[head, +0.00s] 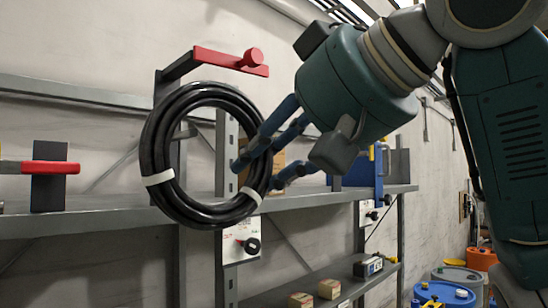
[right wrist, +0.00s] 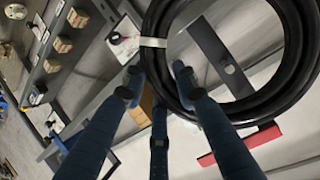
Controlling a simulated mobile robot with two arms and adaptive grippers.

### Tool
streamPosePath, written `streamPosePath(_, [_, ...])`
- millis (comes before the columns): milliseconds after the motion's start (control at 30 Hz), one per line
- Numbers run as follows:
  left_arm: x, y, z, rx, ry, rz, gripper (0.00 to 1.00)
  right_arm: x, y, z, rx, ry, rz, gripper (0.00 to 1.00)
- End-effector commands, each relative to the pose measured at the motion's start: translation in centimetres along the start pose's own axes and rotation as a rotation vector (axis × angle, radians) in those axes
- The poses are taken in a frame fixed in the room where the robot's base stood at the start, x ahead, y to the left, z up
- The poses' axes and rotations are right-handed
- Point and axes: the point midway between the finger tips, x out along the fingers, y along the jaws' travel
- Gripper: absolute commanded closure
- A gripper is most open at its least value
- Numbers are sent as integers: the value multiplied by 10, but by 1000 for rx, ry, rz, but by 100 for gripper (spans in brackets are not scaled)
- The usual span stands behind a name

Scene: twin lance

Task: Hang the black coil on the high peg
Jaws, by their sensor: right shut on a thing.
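The black coil (head: 154,135) is a thick ring of cable with white bands, held upright in the head view. My right gripper (head: 258,158) is shut on the coil's right side, its blue fingers around the cable. In the right wrist view the coil (right wrist: 298,50) fills the upper right, with a white band near the fingers. The high peg (head: 225,61) is a red bar with a round knob on a dark bracket. It shows just above the coil's top, and the coil's opening does not surround it. My left gripper is out of view.
A lower red peg (head: 52,167) on a dark plate stands at the left. A grey shelf (head: 90,215) runs behind the coil. Small boxes (head: 329,288) sit on a lower shelf. Barrels (head: 445,292) stand at the lower right.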

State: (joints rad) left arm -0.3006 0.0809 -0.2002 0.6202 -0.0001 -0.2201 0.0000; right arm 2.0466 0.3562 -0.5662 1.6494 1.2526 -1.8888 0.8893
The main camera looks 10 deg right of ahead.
Motion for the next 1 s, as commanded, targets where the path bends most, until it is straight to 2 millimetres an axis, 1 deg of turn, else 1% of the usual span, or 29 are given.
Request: streamPosePath(1000, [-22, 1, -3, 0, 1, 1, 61, 57, -11, -21, 0, 0, -1, 100])
